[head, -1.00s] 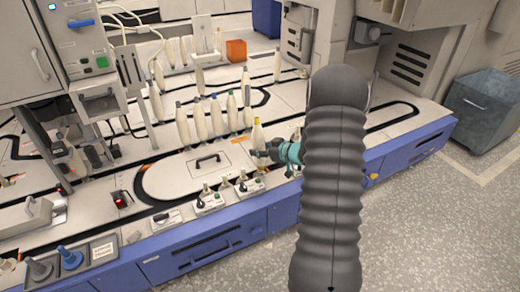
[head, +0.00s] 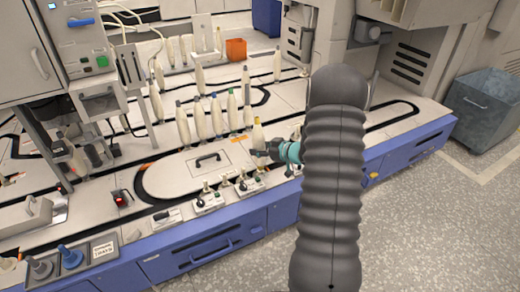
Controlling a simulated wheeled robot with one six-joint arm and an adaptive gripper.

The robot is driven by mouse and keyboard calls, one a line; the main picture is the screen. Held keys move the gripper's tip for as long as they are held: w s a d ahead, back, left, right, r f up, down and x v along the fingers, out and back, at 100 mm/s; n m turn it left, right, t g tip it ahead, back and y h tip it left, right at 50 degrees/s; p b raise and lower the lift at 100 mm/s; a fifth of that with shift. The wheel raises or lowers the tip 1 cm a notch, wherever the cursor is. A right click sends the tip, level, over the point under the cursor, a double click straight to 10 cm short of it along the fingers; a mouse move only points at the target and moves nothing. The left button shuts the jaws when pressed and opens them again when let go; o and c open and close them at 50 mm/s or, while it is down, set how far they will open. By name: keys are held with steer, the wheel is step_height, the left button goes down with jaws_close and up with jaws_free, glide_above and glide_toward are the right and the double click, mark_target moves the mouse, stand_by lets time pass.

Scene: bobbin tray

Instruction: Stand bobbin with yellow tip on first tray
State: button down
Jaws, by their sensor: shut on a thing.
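The pale bobbin with a yellow tip (head: 257,134) stands upright near the front edge of the machine top, right of the row of bobbins. My gripper (head: 261,153) is shut on its lower part, reaching in from the right. The gripper covers the bobbin's foot, so I cannot tell whether it touches the surface. At the lower left front corner are two peg trays, one with a grey peg (head: 40,268) and one with a blue peg (head: 71,257). Both pegs are bare. I cannot tell which tray is the first.
Several pale bobbins (head: 200,119) with differently coloured tips stand close by, left of my gripper. A flat panel with a black handle (head: 207,161) and small switch boxes (head: 208,200) lie towards the front. An orange bin (head: 236,50) stands at the back.

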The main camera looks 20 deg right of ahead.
steer(key=shift+r+p, duration=0.5)
steer(key=shift+p, duration=0.05)
stand_by(0.6)
steer(key=shift+f+b, duration=0.45)
steer(key=shift+f, duration=0.35)
stand_by(0.6)
steer(key=shift+r+p, duration=0.85)
steer(key=shift+p, duration=0.05)
stand_by(0.6)
steer(key=shift+a+f+b, duration=0.1)
steer(key=shift+f+b, duration=0.45)
steer(key=shift+f, duration=0.4)
stand_by(0.5)
steer(key=c, duration=0.8)
jaws_free()
steer(key=p+v, duration=0.5)
steer(key=v, duration=0.6)
